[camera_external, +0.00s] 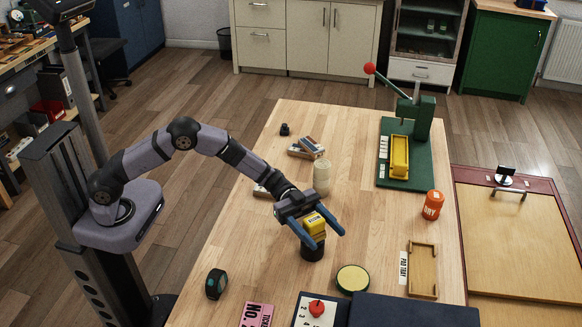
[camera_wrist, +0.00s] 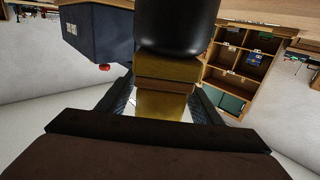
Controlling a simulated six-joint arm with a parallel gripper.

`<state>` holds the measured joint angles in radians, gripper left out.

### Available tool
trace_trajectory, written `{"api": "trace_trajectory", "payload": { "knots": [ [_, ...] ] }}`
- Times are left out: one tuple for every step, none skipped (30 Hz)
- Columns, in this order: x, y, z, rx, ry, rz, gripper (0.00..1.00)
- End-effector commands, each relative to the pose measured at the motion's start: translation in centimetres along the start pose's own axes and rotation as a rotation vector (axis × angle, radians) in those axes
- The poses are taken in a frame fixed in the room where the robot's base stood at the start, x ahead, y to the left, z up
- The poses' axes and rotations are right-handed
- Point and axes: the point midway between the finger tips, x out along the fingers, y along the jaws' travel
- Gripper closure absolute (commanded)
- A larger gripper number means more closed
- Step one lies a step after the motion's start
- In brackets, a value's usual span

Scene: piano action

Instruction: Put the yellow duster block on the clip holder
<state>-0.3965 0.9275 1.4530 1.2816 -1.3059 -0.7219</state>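The yellow duster block (camera_external: 314,222) is between the two blue fingers of my gripper (camera_external: 329,240), above a short black cylinder (camera_external: 312,254). In the wrist view the yellow block (camera_wrist: 165,100) shows between the dark fingers (camera_wrist: 163,88), with pale gaps beside it. My gripper looks open around it. The rounded black body (camera_wrist: 176,25) meets the block's edge there; the contact is not clear. No part is plainly marked as the clip holder. A small black piece with a metal bracket (camera_external: 505,178) stands on the red-edged board at right.
A green press (camera_external: 423,118) with a yellow bar (camera_external: 399,157) stands at the back right. An orange can (camera_external: 433,205), a wooden pad tray (camera_external: 423,270), a round yellow-topped tin (camera_external: 352,279) and a cream cylinder (camera_external: 321,177) surround the gripper. A dark blue mat (camera_external: 410,312) lies at the front.

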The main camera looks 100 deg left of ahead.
Motion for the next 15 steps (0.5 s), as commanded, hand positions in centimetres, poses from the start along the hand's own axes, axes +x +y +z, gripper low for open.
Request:
{"api": "trace_trajectory", "payload": {
  "knots": [
    [0.0,0.0,0.0,0.000,0.000,0.000,0.41],
    [0.0,0.0,0.0,0.000,0.000,0.000,0.41],
    [0.0,0.0,0.0,0.000,0.000,0.000,0.41],
    [0.0,0.0,0.0,0.000,0.000,0.000,0.41],
    [0.0,0.0,0.0,0.000,0.000,0.000,0.41],
    [0.0,0.0,0.0,0.000,0.000,0.000,0.41],
    [0.0,0.0,-0.1,0.000,0.000,0.000,0.41],
    [0.0,0.0,-0.1,0.000,0.000,0.000,0.41],
    [0.0,0.0,-0.3,0.000,0.000,0.000,0.41],
    [0.0,0.0,-0.5,0.000,0.000,0.000,0.41],
    [-0.2,0.0,-0.4,-0.001,0.000,-0.001,0.41],
    [-0.5,-0.1,-0.3,-0.001,0.000,-0.002,0.41],
    [-0.8,-0.1,-0.2,-0.001,0.000,-0.002,0.41],
    [-1.1,-0.1,-0.2,-0.001,0.000,-0.002,0.41],
    [-1.6,-0.1,-0.2,0.000,0.000,-0.002,0.41]
  ]
}}
